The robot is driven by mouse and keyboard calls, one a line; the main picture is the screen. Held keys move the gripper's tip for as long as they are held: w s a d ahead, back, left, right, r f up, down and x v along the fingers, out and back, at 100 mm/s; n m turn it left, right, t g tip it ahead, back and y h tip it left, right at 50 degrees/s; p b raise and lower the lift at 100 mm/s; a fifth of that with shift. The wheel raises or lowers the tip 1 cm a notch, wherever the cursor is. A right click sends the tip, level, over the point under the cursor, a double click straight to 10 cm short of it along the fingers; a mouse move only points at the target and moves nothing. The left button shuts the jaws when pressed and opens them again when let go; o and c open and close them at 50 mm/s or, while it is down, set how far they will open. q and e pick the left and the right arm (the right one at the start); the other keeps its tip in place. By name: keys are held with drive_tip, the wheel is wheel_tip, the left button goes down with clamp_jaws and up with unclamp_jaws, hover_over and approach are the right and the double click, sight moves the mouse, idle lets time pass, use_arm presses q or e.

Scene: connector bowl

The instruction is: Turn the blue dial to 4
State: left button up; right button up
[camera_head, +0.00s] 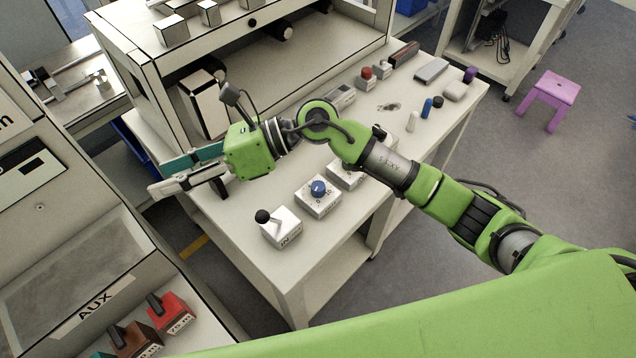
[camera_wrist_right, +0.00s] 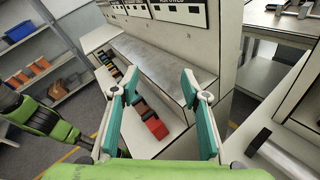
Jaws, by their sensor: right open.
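The blue dial (camera_head: 318,187) sits on a white box on the white table, with small scale marks around it that I cannot read surely. My right gripper (camera_head: 152,178) is in the head view, left of the dial, above the table's left edge and pointing left, away from the dial. Its teal-padded fingers are apart and empty in the right wrist view (camera_wrist_right: 158,90). The dial does not show in the right wrist view. My left gripper is not seen in the head view; a green arm part shows at the left of the right wrist view.
A box with a black-knobbed lever (camera_head: 280,227) stands left of the dial box, and another white box stands just right of it. A red-button box (camera_head: 367,78) and several small items lie farther back. A bin labelled AUX (camera_head: 95,300) with coloured blocks is at lower left.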

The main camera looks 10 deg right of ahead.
drive_tip(key=w+d+f+n+h, duration=0.2)
drive_tip(key=d+f+n+h, duration=0.25)
drive_tip(key=d+f, duration=0.2)
drive_tip(key=h, duration=1.1)
hover_over(318, 186)
wheel_tip(318, 186, down, 4)
drive_tip(key=shift+n+t, duration=0.4)
drive_tip(key=shift+n, duration=0.05)
wheel_tip(318, 186, down, 14)
drive_tip(key=p, duration=0.4)
drive_tip(key=shift+r+p, duration=0.2)
drive_tip(key=shift+p, duration=0.1)
drive_tip(key=c, duration=1.1)
